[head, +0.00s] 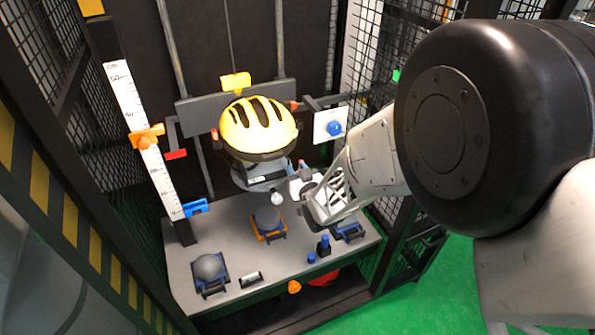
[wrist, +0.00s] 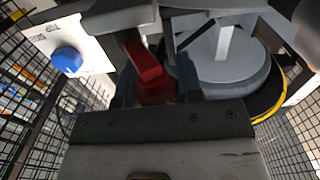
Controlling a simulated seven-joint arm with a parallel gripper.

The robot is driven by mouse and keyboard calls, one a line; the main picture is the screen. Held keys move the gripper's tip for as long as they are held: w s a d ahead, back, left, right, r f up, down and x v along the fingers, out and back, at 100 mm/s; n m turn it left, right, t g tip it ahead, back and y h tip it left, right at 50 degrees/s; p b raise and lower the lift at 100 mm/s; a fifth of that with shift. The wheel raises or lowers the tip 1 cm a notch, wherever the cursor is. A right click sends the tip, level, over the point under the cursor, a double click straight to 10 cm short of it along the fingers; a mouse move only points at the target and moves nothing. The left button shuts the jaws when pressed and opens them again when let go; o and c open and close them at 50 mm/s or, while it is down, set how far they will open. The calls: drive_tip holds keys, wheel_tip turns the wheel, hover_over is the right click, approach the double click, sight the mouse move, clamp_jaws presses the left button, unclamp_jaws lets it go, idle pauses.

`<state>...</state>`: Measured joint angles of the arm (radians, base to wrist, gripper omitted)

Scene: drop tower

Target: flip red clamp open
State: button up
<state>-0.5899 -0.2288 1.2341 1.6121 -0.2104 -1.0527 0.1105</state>
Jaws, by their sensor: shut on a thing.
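The red clamp (wrist: 145,66) shows in the wrist view as a red lever rising from a red base. The base sits between the fingers of my gripper (wrist: 156,92), which is shut on it. In the head view my gripper (head: 301,182) is at the right side of the carriage, below the yellow helmet (head: 258,126). There the clamp is small and mostly hidden by my gripper. I cannot tell how far the lever is turned.
A white panel with a blue knob (head: 334,128) stands close to the right of my gripper. The table (head: 225,240) below holds several dark domes and small blue parts. A ruler post (head: 140,135) with orange and blue sliders stands left. Mesh walls (head: 400,75) bound the right side.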

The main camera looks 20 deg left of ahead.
idle(0.3)
drive_tip(key=o, duration=0.9)
drive_tip(key=shift+s+d, duration=0.1)
drive_tip(key=v, duration=0.7)
drive_tip(key=shift+s+d, duration=0.2)
drive_tip(key=shift+r, duration=0.1)
drive_tip(key=shift+r, duration=0.1)
